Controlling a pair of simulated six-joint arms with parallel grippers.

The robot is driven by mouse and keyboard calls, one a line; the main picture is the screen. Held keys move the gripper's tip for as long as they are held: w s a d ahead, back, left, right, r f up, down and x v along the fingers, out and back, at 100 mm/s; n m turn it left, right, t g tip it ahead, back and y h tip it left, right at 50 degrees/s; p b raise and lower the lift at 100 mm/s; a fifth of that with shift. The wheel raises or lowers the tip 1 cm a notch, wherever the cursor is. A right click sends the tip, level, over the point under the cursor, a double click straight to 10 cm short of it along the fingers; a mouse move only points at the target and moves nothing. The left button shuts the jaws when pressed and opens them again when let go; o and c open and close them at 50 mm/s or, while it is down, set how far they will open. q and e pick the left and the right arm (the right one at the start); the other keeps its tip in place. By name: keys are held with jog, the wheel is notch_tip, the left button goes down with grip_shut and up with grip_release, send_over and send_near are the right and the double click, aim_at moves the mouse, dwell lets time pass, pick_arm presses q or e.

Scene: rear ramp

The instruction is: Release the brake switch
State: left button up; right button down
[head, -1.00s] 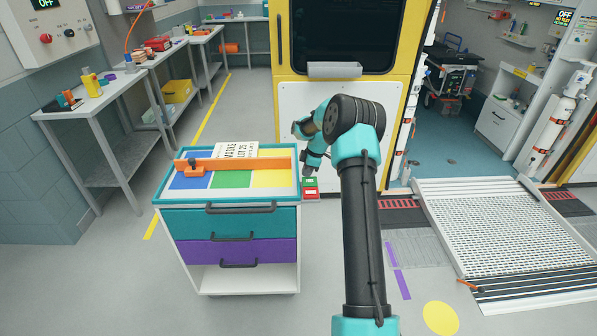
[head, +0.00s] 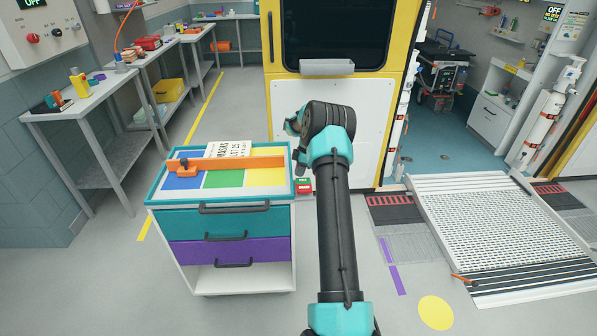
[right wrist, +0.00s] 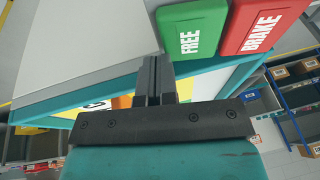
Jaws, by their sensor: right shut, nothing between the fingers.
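The brake switch is a pair of plates on the right side of the cart (head: 222,278). One is a green FREE plate (right wrist: 183,45) and one a red BRAKE plate (right wrist: 258,36); in the head view they show small, green (head: 304,181) above red (head: 304,190). I cannot tell which plate is pressed. My right gripper (right wrist: 153,66) is shut and empty. In the right wrist view its fingertips are close to the green plate, just to its left, with no clear contact. In the head view my right arm mostly hides it. My left gripper is out of view.
The cart top carries an orange bar (head: 235,163) and a white labelled sheet (head: 231,148). A yellow-framed door panel (head: 355,150) stands behind my right arm. A perforated ramp (head: 490,225) lies at right. The floor right of the cart is mostly clear.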

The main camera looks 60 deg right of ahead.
jog(key=w+v, duration=0.2)
jog(key=v, duration=1.1)
jog(key=shift+d+r, duration=0.4)
jog(key=shift+d, duration=0.1)
jog(key=shift+s, duration=0.1)
